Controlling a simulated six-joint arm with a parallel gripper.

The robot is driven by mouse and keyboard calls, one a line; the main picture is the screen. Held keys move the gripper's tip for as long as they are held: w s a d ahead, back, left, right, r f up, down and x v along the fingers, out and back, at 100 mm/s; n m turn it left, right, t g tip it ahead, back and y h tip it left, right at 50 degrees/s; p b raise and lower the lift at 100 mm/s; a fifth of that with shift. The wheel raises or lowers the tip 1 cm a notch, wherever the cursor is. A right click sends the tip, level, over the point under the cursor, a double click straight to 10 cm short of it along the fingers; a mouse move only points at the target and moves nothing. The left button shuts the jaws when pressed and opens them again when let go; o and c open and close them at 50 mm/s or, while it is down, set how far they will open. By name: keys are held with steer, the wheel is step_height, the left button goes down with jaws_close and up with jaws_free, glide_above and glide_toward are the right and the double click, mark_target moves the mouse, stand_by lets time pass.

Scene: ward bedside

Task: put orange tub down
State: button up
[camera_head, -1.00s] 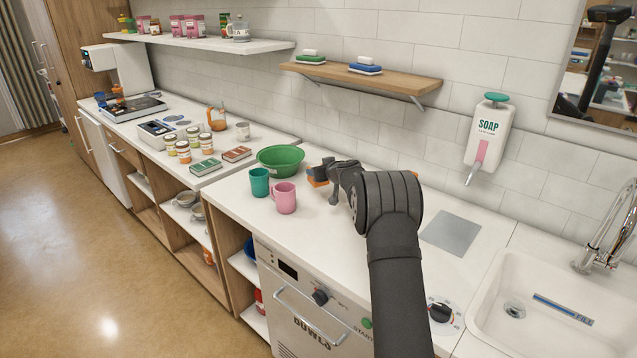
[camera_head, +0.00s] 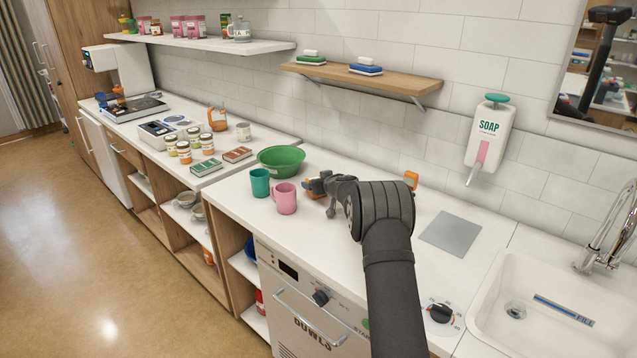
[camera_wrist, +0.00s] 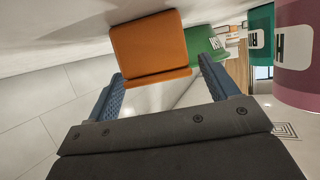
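The orange tub (camera_wrist: 150,48) is in front of my gripper (camera_wrist: 160,72) in the wrist view, which shows the counter at the top. The tub appears to rest on the counter. My fingers are spread wide, with the tub at and just beyond their tips. A gap shows on the right side; contact on the left cannot be told. In the head view my gripper (camera_head: 325,184) is low over the counter, right of the pink mug (camera_head: 285,198), and mostly hides the tub (camera_head: 311,189).
A teal mug (camera_head: 259,182) and a green bowl (camera_head: 281,159) stand left of the tub. Another orange item (camera_head: 411,180) is behind my arm near the wall. A grey plate (camera_head: 451,233) lies right of my arm, before the sink (camera_head: 545,310).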

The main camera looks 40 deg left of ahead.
steer(key=shift+r, duration=0.2)
steer(key=v, duration=1.2)
stand_by(0.5)
steer(key=x, duration=1.2)
steer(key=shift+f, duration=0.2)
steer(key=shift+r, duration=0.2)
